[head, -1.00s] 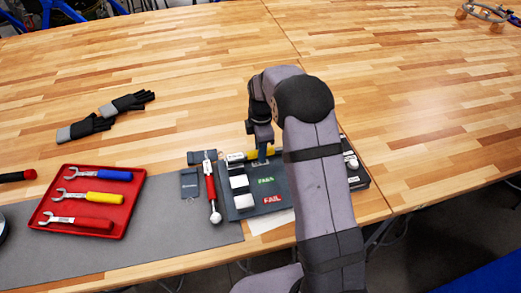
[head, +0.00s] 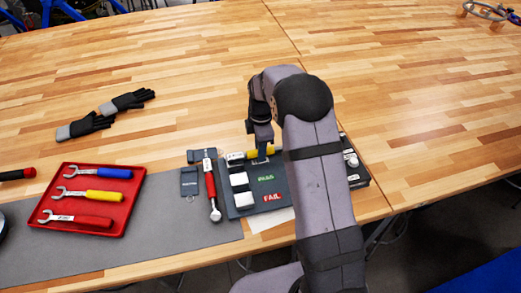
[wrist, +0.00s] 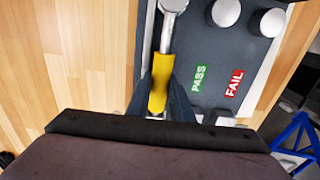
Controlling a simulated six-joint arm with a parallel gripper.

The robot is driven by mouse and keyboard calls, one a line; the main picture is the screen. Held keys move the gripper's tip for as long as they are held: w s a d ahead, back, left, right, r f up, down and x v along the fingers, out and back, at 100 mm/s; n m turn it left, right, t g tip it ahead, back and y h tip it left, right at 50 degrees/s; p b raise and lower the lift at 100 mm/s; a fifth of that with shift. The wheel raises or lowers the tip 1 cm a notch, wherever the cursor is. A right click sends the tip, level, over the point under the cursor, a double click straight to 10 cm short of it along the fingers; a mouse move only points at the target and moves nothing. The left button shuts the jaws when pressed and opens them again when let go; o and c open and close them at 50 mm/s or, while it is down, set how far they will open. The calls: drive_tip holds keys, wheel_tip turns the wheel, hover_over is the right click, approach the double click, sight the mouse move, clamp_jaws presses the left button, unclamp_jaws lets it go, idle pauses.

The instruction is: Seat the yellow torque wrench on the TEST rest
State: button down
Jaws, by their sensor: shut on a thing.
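The yellow torque wrench (head: 251,154) lies along the far row of the dark rest board (head: 284,185). In the wrist view its yellow handle (wrist: 161,78) is between the fingers of my gripper (wrist: 158,95), and its silver head (wrist: 174,5) is cut by the top edge. My gripper (head: 262,152) is shut on the handle. The wrench is at or just above the board; I cannot tell whether it touches its rest. The board shows a green PASS label (head: 265,178) and a red FAIL label (head: 272,197). No TEST label is readable; my arm hides part of the board.
A red-handled torque wrench (head: 211,184) lies just left of the board. A red tray (head: 128,218) with several open-end wrenches sits on the grey mat (head: 190,240). Black gloves (head: 85,126) lie farther back. The table behind the board is clear.

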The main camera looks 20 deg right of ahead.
drive_tip(key=shift+s+f, duration=0.15)
drive_tip(key=shift+f, duration=0.2)
drive_tip(key=shift+s+f, duration=0.15)
drive_tip(key=c, duration=1.5)
unclamp_jaws()
drive_tip(key=shift+w, duration=0.35)
drive_tip(key=shift+o, duration=0.8)
drive_tip(key=shift+s, duration=0.15)
drive_tip(key=shift+r+p, duration=2.7)
drive_tip(key=shift+r, duration=0.95)
